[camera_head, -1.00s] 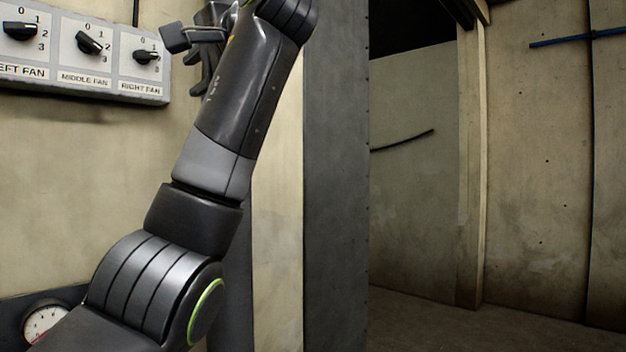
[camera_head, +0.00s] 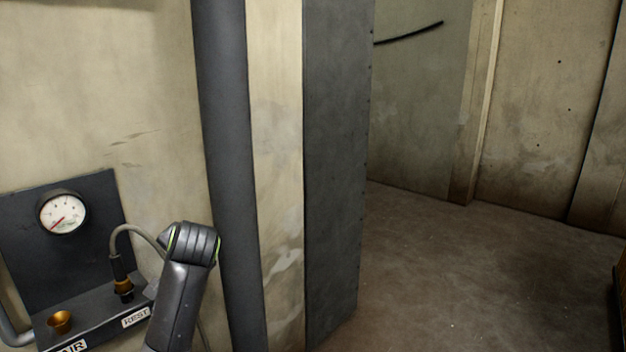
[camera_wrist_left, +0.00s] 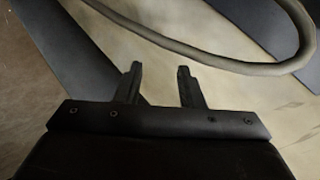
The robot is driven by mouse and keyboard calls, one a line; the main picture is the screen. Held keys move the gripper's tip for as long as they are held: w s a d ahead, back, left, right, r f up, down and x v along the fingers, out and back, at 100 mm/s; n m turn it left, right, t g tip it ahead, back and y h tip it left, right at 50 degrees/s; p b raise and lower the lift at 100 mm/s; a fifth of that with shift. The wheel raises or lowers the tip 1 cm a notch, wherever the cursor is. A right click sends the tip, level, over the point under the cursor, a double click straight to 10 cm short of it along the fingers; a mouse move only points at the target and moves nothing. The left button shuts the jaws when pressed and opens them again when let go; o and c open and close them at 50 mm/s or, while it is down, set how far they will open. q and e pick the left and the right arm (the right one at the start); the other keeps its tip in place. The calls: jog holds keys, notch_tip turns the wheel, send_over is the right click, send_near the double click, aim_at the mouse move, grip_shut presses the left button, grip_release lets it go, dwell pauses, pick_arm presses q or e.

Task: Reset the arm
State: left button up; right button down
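One of my arms shows in the head view (camera_head: 185,285) at the bottom, bent beside the hose; its gripper is outside that view. In the left wrist view my left gripper (camera_wrist_left: 157,72) has its two fingers apart with nothing between them. It is open. A grey hose (camera_wrist_left: 215,62) curves just beyond the fingertips, seemingly apart from them. My right gripper is in neither view.
A dark gauge panel (camera_head: 45,260) is on the wall at left, with a hose plug (camera_head: 123,287) and brass cup (camera_head: 60,322) on its ledge. A dark pipe (camera_head: 228,180) and a grey metal column (camera_head: 335,170) stand right of it. The floor (camera_head: 440,270) at right is open.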

pick_arm(q)
jog(key=s+a+f+n+g+h, duration=0.1)
jog(key=s+a+f, duration=0.1)
jog(key=s+f, duration=0.8)
jog(key=s+a+f+n+g+h, duration=0.1)
jog(key=s+a+f, duration=0.1)
jog(key=s+f, duration=0.8)
jog(key=s+d+f+n+g+h, duration=0.15)
jog(key=s+f, duration=0.25)
jog(key=s, duration=0.8)
jog(key=s+a+f+n+g+h, duration=0.15)
jog(key=s+f, duration=0.25)
jog(key=s, duration=0.8)
notch_tip(320, 180, down, 24)
jog(key=n+g, duration=0.1)
jog(key=g, duration=0.1)
jog(key=s+f, duration=1.5)
jog(key=f, duration=0.1)
jog(key=shift+s+d+f+g, duration=0.15)
jog(key=shift+d+f+g, duration=0.2)
jog(key=shift+d+g, duration=0.05)
